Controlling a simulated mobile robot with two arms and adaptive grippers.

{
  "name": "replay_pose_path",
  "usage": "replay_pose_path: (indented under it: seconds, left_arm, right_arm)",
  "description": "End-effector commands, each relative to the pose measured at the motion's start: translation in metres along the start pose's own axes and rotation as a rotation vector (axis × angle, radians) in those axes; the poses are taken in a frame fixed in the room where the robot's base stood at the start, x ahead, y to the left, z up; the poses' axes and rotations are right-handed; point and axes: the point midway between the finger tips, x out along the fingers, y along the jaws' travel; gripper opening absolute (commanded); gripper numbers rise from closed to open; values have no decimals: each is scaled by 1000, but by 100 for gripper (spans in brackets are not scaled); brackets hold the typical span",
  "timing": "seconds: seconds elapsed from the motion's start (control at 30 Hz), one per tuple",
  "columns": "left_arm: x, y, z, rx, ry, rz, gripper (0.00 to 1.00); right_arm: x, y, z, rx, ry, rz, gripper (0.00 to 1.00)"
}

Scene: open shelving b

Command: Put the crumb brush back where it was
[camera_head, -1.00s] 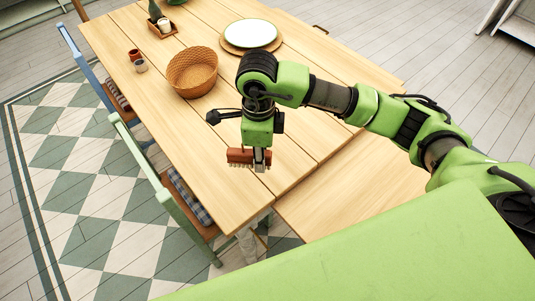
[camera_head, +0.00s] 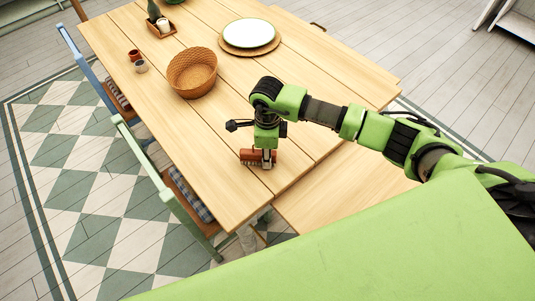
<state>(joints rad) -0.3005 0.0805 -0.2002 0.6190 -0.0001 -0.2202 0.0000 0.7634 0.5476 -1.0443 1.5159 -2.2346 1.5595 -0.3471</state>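The crumb brush (camera_head: 250,156) has a reddish-brown body with pale bristles along its lower side. My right gripper (camera_head: 267,161) points down over the near part of the wooden table (camera_head: 225,195) and is shut on the brush at its right end. The brush is level, bristles down, at or just above the tabletop; I cannot tell whether it touches. The fingers partly hide the brush's right end. My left gripper is not in view.
A woven bowl (camera_head: 192,73) stands behind and left of the brush. A plate (camera_head: 248,33) on a round mat, two small cups (camera_head: 141,66) and a small tray (camera_head: 161,31) are farther back. Tabletop around the brush is clear.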

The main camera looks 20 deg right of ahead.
Motion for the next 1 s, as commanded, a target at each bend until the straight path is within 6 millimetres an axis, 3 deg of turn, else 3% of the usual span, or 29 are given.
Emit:
replay_pose_path:
  seconds: [0.17,0.2,0.27,0.73,1.0]
  left_arm:
    - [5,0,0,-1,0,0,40]
    - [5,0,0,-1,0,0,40]
    - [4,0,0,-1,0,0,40]
    - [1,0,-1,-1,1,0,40]
    - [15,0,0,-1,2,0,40]
  right_arm:
    - [4,0,0,0,0,0,0]
    - [4,0,0,0,1,0,25]
    - [3,0,0,0,1,0,40]
    - [-5,-1,0,0,-2,-2,40]
    - [-58,-2,0,-1,-2,-6,40]
